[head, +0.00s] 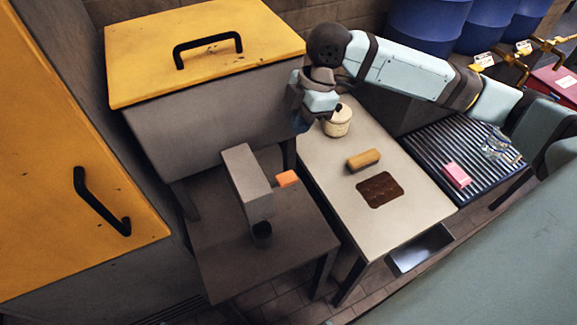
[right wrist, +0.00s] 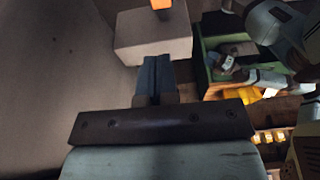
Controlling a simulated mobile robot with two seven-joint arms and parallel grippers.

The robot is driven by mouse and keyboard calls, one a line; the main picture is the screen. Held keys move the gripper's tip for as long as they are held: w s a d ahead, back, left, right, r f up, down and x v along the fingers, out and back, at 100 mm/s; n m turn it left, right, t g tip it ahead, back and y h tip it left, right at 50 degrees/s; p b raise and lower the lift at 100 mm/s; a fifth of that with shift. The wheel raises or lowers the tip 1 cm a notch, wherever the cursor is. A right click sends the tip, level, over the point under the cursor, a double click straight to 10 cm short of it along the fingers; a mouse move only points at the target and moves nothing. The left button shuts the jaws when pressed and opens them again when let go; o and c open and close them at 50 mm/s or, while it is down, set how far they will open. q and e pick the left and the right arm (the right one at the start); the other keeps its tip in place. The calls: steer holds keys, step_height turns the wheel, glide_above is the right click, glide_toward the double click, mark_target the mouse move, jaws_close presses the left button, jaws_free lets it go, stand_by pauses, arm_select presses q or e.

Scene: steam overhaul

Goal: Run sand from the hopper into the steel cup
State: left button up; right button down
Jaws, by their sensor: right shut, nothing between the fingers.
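A grey upright block (head: 247,180), which looks like the hopper's outlet, stands on a dark low table. An orange lever tab (head: 287,178) sticks out of its right side. A small dark cup (head: 262,234) stands at the foot of the block; its inside is too dark to read. My right gripper (head: 302,124) is above and behind the lever, apart from it, near the grey bin's right edge. In the right wrist view its fingers (right wrist: 154,80) are shut and empty, pointing toward a pale block (right wrist: 152,38) with an orange piece (right wrist: 160,4). My left gripper is not in view.
A grey bin with a yellow lid (head: 205,50) stands behind the block. The pale table (head: 405,222) to the right holds a lidded cream pot (head: 337,121), a tan block (head: 363,159) and a brown mat (head: 381,190). A ribbed tray (head: 430,150) holds a pink block (head: 457,175).

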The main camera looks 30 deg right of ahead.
mark_target(285, 177)
steer(key=x, duration=0.4)
steer(key=p+x, duration=0.1)
steer(key=x, duration=0.4)
steer(key=d+x, duration=0.1)
steer(key=x, duration=0.3)
steer(key=shift+a+f+p, duration=0.1)
steer(key=shift+f+p, duration=0.25)
steer(key=shift+f, duration=0.2)
